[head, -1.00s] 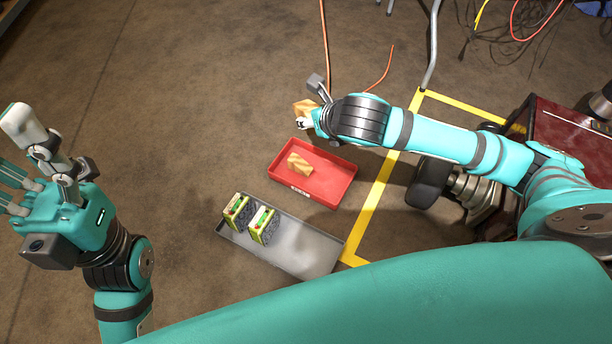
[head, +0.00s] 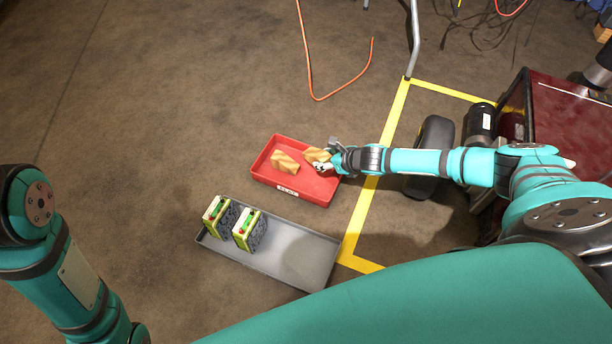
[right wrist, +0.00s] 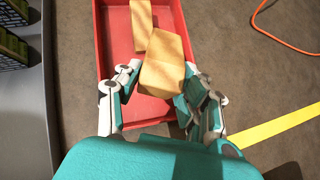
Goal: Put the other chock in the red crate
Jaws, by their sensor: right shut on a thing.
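The red crate (head: 300,196) sits on the floor ahead of me. One wooden chock (head: 285,161) lies in its left part. The other chock (head: 317,156) is in my right gripper (head: 326,165), over the crate's right part. In the right wrist view this held chock (right wrist: 166,66) is between the fingers of the right gripper (right wrist: 160,88), close to the first chock (right wrist: 141,25). I cannot tell whether the held chock touches the crate floor. Only my left arm's upper part shows at the left edge; its gripper is outside the view.
A grey tray (head: 295,263) with two green-and-yellow boxes (head: 217,216) stands just in front of the crate. Yellow tape (head: 373,200) runs right of the crate, by a wheel (head: 431,155) and a dark red cabinet (head: 565,130). An orange cable (head: 345,85) lies behind.

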